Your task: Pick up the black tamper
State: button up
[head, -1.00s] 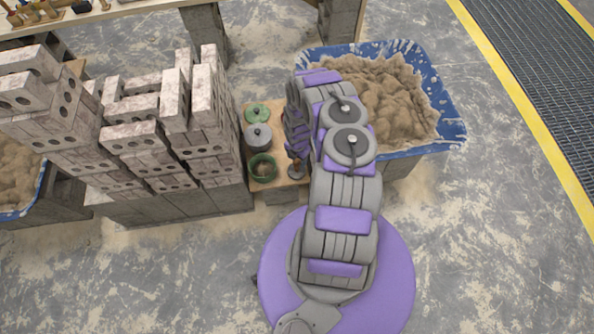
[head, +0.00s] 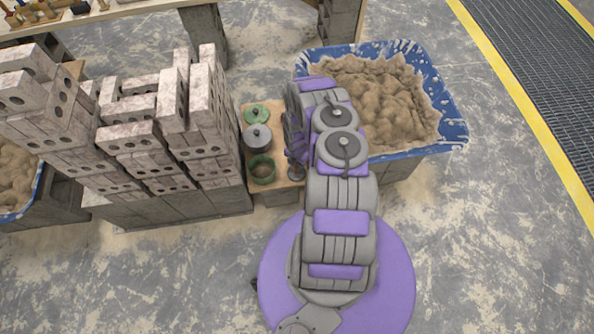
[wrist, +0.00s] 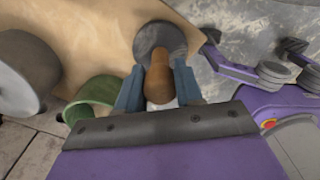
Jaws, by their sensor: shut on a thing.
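The black tamper (wrist: 172,38) shows in the wrist view as a dark round disc with a brown wooden handle rising toward the camera. My gripper (wrist: 158,85) has its two blue-grey fingers on either side of the handle and is shut on it. In the head view my gripper (head: 296,155) is at the right edge of the small wooden board, with the tamper's dark base (head: 296,174) just below it. Most of the handle is hidden there. I cannot tell whether the base still touches the board.
On the wooden board (head: 283,193) stand a green ring-like container (head: 262,170), a grey lidded pot (head: 257,138) and a green lidded item (head: 257,113). Stacked bricks (head: 205,110) rise to the left. A blue tub of mortar (head: 452,128) is to the right.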

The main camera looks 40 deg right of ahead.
jog(key=shift+a+r, duration=0.1)
jog(key=shift+a, duration=0.15)
grip_shut()
jog(key=shift+d, duration=0.25)
notch_tip(320, 180, up, 10)
jog(key=p, duration=0.5)
jog(key=shift+a+p, duration=0.1)
jog(key=shift+p, duration=0.2)
